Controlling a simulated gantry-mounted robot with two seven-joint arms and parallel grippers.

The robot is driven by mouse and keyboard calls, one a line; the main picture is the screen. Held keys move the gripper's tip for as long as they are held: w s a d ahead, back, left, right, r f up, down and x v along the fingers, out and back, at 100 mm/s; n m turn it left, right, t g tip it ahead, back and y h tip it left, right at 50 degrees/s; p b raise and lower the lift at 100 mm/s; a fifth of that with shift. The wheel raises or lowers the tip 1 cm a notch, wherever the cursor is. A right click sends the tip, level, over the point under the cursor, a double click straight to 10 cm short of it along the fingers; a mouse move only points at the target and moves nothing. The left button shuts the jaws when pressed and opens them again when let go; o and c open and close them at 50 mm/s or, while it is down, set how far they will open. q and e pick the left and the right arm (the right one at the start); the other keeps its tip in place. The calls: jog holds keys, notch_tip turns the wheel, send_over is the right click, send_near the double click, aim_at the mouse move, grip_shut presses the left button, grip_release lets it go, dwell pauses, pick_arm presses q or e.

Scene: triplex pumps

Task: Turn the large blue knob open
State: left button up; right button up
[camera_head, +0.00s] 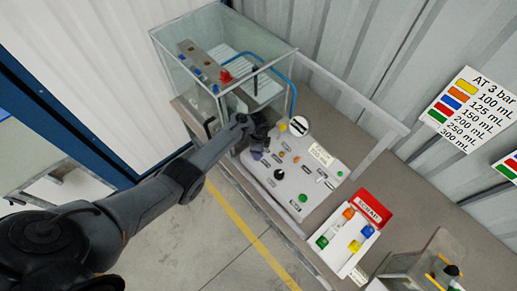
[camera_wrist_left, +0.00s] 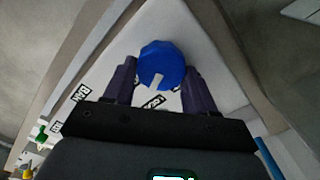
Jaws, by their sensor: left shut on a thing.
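The large blue knob (camera_wrist_left: 162,60) sits on the white control panel (camera_head: 308,172). In the left wrist view it stands between the two dark fingers of my left gripper (camera_wrist_left: 160,72), which are shut on its sides. A white pointer mark on the knob faces down and slightly left in that view, toward printed labels partly hidden by the gripper. In the head view my left gripper (camera_head: 258,145) is at the panel's upper left corner and hides the knob. My right gripper is in neither view.
A glass tank (camera_head: 225,60) with a blue hose stands just behind the gripper. A white box with coloured pieces (camera_head: 345,235) and a red sign (camera_head: 373,208) stand to the right.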

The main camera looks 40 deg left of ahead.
pick_arm(q)
jog(key=m, duration=0.4)
jog(key=shift+s, duration=0.1)
jog(key=shift+m, duration=0.3)
dwell(0.4)
jog(key=o, duration=1)
jog(key=shift+d, duration=0.1)
jog(key=shift+o, duration=0.2)
